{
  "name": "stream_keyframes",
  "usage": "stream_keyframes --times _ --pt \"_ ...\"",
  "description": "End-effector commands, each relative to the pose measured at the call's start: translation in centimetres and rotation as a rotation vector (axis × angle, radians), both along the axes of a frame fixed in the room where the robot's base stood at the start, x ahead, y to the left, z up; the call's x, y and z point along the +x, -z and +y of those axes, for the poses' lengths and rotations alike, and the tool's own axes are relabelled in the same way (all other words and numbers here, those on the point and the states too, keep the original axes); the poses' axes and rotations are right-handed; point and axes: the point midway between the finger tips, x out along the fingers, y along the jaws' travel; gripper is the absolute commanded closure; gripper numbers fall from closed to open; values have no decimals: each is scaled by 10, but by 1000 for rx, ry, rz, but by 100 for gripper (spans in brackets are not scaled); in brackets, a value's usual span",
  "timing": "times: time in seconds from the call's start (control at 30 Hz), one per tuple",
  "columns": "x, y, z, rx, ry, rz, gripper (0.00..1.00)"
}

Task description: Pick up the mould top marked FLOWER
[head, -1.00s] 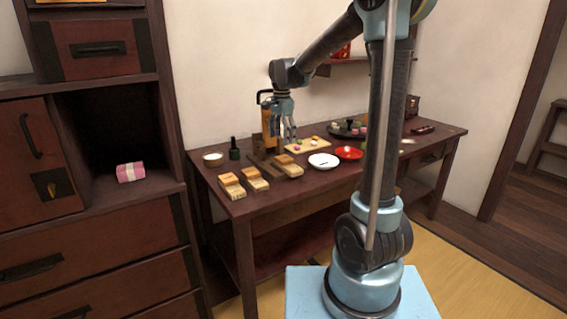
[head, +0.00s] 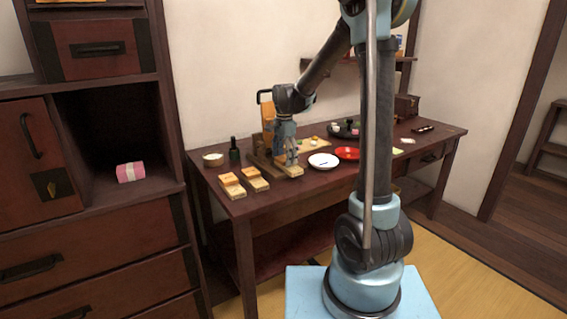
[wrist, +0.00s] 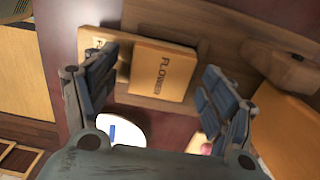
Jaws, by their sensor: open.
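The mould top marked FLOWER (wrist: 165,72) is a light wooden block with dark lettering. In the wrist view it lies between the two spread fingers of my gripper (wrist: 158,78), with a gap on either side. A second light wooden piece (wrist: 92,38) joins or adjoins it on the left; its lettering is partly hidden by a finger. In the head view my gripper (head: 288,157) is low over the rightmost wooden mould (head: 293,171), covering part of it. My gripper is open and holds nothing.
Two more wooden moulds (head: 231,187) (head: 255,180) stand to the left on the dark table (head: 285,208). A dark bottle (head: 234,152) and a bowl (head: 213,159) stand at the back left.

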Motion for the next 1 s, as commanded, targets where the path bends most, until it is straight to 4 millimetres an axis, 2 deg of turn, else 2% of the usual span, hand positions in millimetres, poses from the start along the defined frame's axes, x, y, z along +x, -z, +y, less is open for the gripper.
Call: stream_keyframes --times 0.13,0.3,0.33,0.73,0.87,1.0 --pt "0 0 0 0 0 0 26" --pt "0 0 0 0 0 0 64" --pt "0 0 0 0 0 0 67" --pt "0 -4 0 0 0 0 67" --pt "0 -17 0 0 0 0 67" --pt "0 -40 0 0 0 0 67"
